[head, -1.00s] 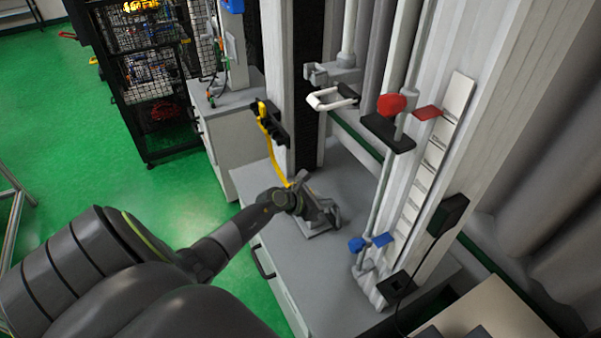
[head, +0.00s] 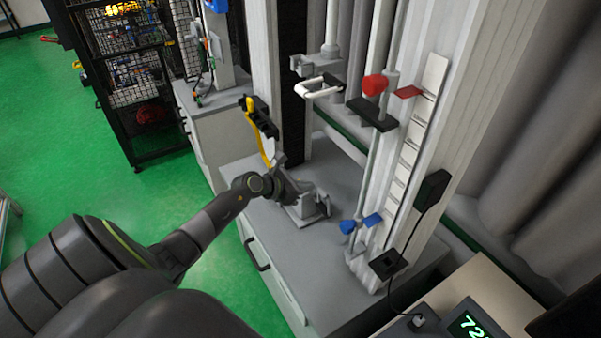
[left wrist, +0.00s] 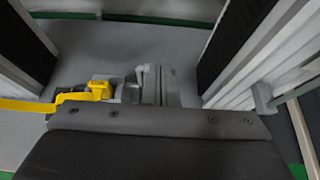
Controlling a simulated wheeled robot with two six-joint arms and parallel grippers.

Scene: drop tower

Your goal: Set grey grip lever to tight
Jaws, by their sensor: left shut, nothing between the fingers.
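A grey clamp-like fixture (head: 305,209) sits on the grey cabinet top at the foot of the tower. In the left wrist view the grey fixture (left wrist: 155,84) is just beyond my gripper's dark body, beside a yellow block (left wrist: 100,90). My left gripper (head: 286,188) is shut and empty, at the left side of the fixture. Whether it touches the fixture, I cannot tell. The arm and gripper hide part of the fixture, and I cannot make out the lever's setting. My right gripper is not in view.
A yellow strip (head: 258,137) hangs from a black bracket on the column at left. A white loop handle (head: 316,88), a red knob (head: 375,84) and a blue knob (head: 347,227) are on the tower. A digital display (head: 469,327) is at lower right.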

